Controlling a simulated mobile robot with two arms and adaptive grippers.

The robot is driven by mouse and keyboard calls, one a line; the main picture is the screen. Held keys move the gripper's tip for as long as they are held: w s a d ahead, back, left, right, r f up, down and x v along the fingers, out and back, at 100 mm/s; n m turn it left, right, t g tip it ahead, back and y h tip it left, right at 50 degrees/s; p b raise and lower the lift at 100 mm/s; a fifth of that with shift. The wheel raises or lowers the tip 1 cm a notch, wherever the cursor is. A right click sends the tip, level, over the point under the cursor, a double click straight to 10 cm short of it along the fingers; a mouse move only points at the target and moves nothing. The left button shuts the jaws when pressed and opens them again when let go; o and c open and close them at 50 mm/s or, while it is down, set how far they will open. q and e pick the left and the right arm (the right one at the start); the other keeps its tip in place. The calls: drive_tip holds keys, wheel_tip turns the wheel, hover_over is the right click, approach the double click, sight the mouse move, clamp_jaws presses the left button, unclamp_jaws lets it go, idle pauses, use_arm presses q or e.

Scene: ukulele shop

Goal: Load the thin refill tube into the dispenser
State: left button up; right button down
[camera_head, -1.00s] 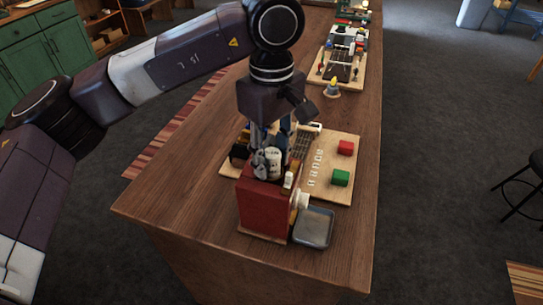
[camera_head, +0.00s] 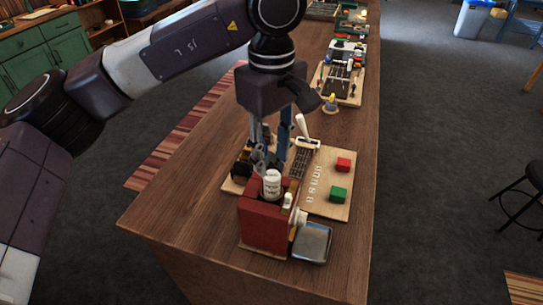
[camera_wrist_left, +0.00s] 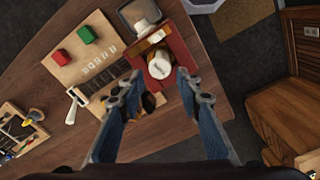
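The red dispenser (camera_head: 265,224) stands near the front end of the wooden counter. A white refill tube (camera_head: 272,183) with dark print stands upright in its top, its upper part showing. The tube also shows in the left wrist view (camera_wrist_left: 160,66), end-on, just beyond the fingertips. My left gripper (camera_head: 269,160) is just behind and above the tube, pointing down. In the left wrist view (camera_wrist_left: 158,84) its fingers are spread wide, with nothing between the tips. How deep the tube sits is hidden by the dispenser's walls. My right gripper is not in view.
A grey tray (camera_head: 313,243) sits at the dispenser's right. Behind is a wooden board (camera_head: 325,205) with a red block (camera_head: 343,164), a green block (camera_head: 338,195) and a white-handled lever (camera_head: 301,126). More boards stand farther along the counter.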

use_arm(q)
drive_tip(key=shift+r+p, duration=1)
drive_tip(key=shift+r, duration=1)
drive_tip(key=shift+f, duration=0.1)
